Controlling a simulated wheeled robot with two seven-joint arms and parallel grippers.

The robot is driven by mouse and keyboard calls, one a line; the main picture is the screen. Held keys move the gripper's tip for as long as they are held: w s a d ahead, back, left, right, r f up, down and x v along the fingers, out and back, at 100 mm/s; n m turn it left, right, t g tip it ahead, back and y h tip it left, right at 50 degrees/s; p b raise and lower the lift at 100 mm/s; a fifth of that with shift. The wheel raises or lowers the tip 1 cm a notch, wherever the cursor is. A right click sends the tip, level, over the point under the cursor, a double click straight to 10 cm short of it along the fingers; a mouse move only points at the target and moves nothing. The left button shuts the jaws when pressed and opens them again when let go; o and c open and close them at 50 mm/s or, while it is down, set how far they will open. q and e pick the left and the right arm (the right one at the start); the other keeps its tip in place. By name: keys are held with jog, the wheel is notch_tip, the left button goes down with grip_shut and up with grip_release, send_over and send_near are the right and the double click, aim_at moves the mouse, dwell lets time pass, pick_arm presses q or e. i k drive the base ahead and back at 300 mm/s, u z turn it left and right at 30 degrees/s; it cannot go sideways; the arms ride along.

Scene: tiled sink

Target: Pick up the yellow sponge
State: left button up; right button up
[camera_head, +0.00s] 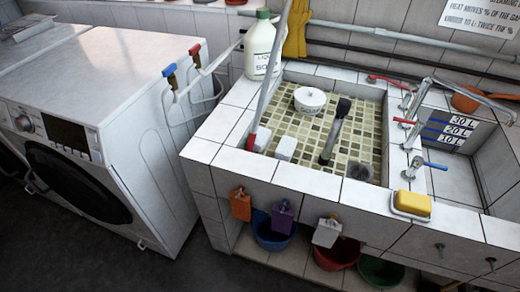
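The yellow sponge (414,203) lies in a white soap dish (410,215) on the white tiled front ledge of the sink, right of the middle. It is near the front edge of the ledge and nothing covers it. Neither my left nor my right gripper shows in the head view.
A blue-handled tap (418,170) stands just behind the sponge. The mosaic-floored basin (310,130) holds a round white container (310,100) and a dark-headed brush (333,132). Cloths hang on the front wall above coloured buckets (337,253). A washing machine (110,120) stands at the left.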

aim_at(285, 151)
jog(key=u, duration=1.55)
jog(key=i, duration=0.95)
jog(key=z, duration=1.8)
